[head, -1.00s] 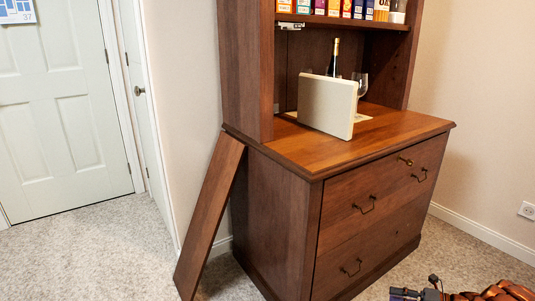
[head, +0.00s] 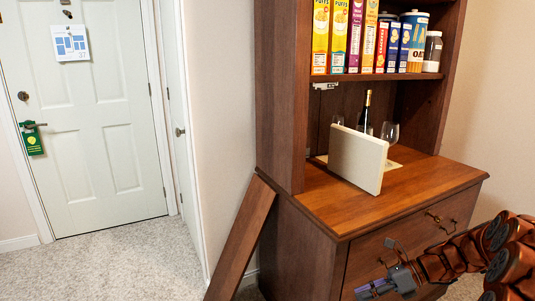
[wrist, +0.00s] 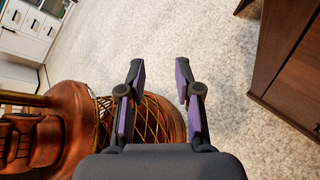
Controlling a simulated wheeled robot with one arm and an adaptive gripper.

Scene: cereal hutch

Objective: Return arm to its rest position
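My gripper (head: 376,289) shows in the head view at the lower right, in front of the wooden hutch's drawers. The wrist view shows its two fingers (wrist: 160,82) apart, with nothing between them. Carpet and part of my own base lie beyond the fingers. My arm is folded at the right edge of the head view, with the gripper pointing left.
The hutch cabinet (head: 300,222) stands close by, holding a pale box (head: 357,160), a bottle (head: 366,113) and glasses on its counter. Carpet (head: 110,262) at left is clear.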

